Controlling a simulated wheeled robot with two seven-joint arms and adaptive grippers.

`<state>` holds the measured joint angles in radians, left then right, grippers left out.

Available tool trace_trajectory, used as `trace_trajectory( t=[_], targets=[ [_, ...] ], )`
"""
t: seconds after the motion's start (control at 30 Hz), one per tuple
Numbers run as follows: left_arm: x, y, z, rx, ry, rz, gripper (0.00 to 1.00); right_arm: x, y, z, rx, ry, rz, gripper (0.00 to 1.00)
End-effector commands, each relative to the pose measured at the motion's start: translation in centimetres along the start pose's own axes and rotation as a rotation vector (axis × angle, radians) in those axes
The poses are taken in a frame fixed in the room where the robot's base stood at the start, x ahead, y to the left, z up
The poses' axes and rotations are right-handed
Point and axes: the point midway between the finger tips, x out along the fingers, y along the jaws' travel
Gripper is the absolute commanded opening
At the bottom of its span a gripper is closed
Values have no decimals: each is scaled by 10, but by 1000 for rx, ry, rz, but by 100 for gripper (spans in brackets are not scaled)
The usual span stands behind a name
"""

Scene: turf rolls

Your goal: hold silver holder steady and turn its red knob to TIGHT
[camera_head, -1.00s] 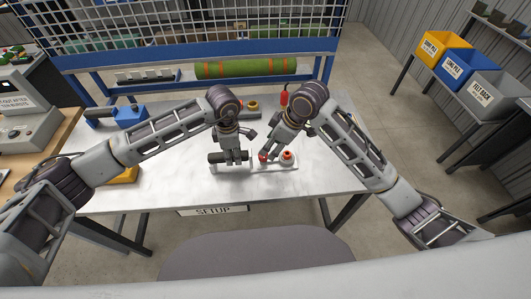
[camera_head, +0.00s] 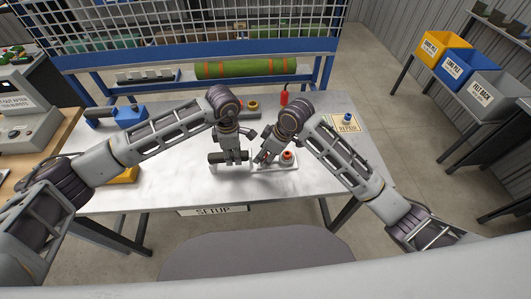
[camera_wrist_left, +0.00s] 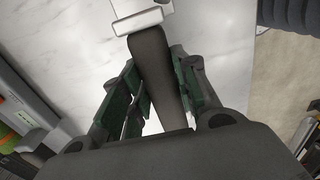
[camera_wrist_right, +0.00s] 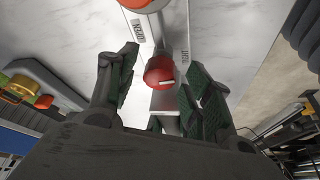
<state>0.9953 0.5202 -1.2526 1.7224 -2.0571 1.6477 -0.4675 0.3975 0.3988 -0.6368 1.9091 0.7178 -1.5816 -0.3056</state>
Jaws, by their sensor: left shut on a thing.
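The silver holder (camera_head: 290,167) lies on the table in front of me; its pale end also shows in the left wrist view (camera_wrist_left: 140,20). My left gripper (camera_head: 231,160) is shut on the holder's dark handle (camera_wrist_left: 155,65), which runs between its fingers. The red knob (camera_wrist_right: 159,71) has a white pointer mark and sits on the holder between the fingers of my right gripper (camera_wrist_right: 152,88). That gripper is open, with visible space on both sides of the knob. Small printed labels (camera_wrist_right: 139,29) flank the bar; one seems to read OPEN. The knob is mostly hidden in the head view.
A blue tool (camera_head: 130,116) stands at the table's left. A REPAIR pad (camera_head: 345,125) with a small blue item lies at the right. A red bottle (camera_head: 284,96) stands behind. The front table strip is clear.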

Motion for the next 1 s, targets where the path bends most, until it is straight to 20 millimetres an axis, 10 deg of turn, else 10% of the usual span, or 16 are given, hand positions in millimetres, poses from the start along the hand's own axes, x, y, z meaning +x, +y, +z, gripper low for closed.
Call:
trace_trajectory(
  t=[0.3, 1.0],
  targets=[
    [0, 0, 0, 0, -1, 0, 0, 0, 0, 0, 0, 0, 0, 7],
    [0, 0, 0, 0, -1, 0, 0, -1, -1, 0, 128, 1, 54, 7]
  ],
)
